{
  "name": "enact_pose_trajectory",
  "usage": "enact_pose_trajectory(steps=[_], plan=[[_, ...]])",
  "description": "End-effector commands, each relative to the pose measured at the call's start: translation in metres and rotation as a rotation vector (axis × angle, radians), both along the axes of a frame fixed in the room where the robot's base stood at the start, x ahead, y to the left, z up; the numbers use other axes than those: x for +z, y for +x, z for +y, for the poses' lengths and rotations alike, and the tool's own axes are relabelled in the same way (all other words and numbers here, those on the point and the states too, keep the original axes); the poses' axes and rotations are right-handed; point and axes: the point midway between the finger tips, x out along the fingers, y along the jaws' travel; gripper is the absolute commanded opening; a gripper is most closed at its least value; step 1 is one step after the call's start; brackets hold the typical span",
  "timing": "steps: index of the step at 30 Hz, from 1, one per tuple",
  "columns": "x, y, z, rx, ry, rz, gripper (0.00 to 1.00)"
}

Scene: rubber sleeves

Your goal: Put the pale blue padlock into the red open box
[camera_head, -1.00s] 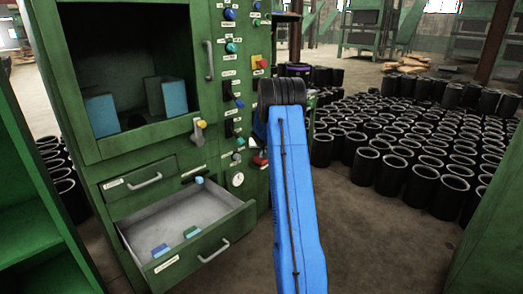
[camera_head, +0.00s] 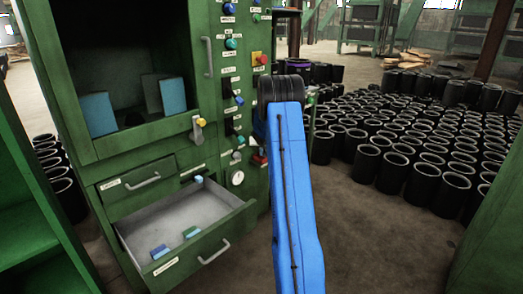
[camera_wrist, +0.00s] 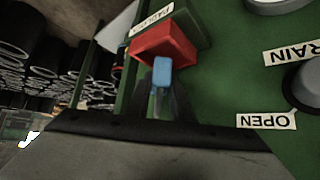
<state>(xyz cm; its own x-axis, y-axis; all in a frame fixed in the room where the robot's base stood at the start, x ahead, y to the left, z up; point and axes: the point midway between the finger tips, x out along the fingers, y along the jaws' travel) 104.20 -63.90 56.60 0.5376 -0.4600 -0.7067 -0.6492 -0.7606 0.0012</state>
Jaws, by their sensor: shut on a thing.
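The pale blue padlock (camera_wrist: 161,72) is held between the fingertips of my gripper (camera_wrist: 162,96) in the wrist view. The red open box (camera_wrist: 166,42) is just beyond the padlock there, on the green panel beside a padlock label. The padlock's end overlaps the box's near edge in the picture; I cannot tell whether they touch or whether any of it is inside. In the head view a small red thing, likely the same box (camera_head: 259,159), shows on the cabinet left of my blue arm. My gripper and the padlock are hidden there.
The green cabinet's open drawer (camera_head: 228,222) juts out at lower left with a few small blue and green things in it. Knobs and a white OPEN label (camera_wrist: 266,121) are on the panel. Many black rubber sleeves (camera_head: 392,172) stand on the floor at right.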

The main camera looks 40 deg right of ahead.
Motion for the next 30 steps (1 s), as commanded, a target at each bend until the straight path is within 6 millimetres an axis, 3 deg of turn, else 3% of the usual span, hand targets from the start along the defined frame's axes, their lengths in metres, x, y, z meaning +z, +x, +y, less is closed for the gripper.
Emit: enact_pose_trajectory(steps=[6, 7, 22, 30], plan=[[-0.006, 0.000, 0.000, 0.000, 0.000, 0.000, 0.00], [-0.006, 0.000, 0.000, 0.000, 0.000, 0.000, 0.27], [0.000, 0.000, 0.000, -0.001, 0.001, -0.001, 0.28], [0.031, -0.021, 0.019, -0.001, 0.000, -0.001, 0.28]])
